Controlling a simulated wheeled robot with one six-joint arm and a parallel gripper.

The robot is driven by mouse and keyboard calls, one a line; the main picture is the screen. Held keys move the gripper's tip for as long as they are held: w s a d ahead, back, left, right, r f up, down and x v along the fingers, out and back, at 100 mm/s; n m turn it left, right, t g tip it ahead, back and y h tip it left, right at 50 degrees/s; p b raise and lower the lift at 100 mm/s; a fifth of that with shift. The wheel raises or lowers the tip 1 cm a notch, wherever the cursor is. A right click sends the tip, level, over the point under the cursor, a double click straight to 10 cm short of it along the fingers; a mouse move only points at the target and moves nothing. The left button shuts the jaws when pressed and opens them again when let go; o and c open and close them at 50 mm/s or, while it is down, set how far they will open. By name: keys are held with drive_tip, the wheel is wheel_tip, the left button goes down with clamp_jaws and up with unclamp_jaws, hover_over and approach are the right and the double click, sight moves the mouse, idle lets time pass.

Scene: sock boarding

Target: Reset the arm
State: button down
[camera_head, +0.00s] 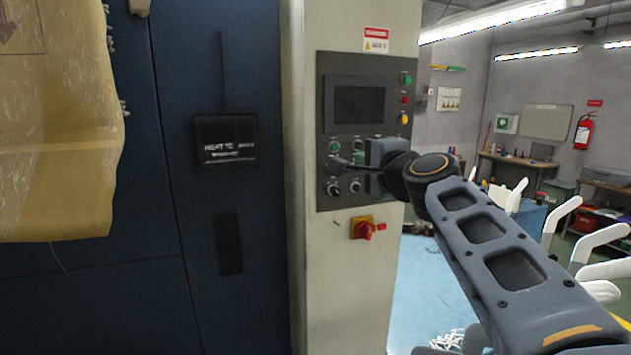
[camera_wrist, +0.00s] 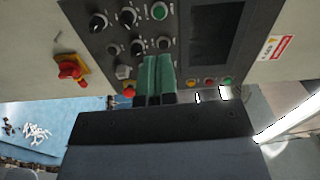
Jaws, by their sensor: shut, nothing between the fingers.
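In the wrist view my gripper (camera_wrist: 158,62) has its two green fingers together, with nothing between them. They point at the control panel (camera_wrist: 110,50), among its knobs and buttons. I cannot tell whether the fingertips touch the panel. In the head view the same control panel (camera_head: 390,65) is on a pale machine column, and my bent arm reaches in from the lower right. The wrist hides part of the panel's lower right, and the fingers are hard to make out there.
A red rotary switch (camera_head: 366,229) on a yellow plate sits below the panel, close to my wrist. A dark blue machine cabinet (camera_head: 220,290) fills the left, with a yellowish sheet (camera_head: 60,190) in front. White sock forms (camera_head: 560,218) stand at the right. Blue floor (camera_head: 415,290) shows between.

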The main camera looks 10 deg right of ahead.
drive_tip(key=s+a+f+n+g, duration=0.15)
drive_tip(key=f+n+g, duration=0.25)
drive_tip(key=f, duration=0.5)
drive_tip(key=s+f+n+g, duration=0.3)
drive_tip(key=f+n, duration=0.1)
drive_tip(key=f, duration=0.6)
drive_tip(key=s+f+n+g+h, duration=0.3)
drive_tip(key=s+f+n+g, duration=0.3)
drive_tip(key=s+f, duration=0.9)
drive_tip(key=shift+s+d+f+n+h, duration=0.15)
drive_tip(key=shift+d+f+n+h, duration=0.3)
drive_tip(key=shift+f, duration=0.3)
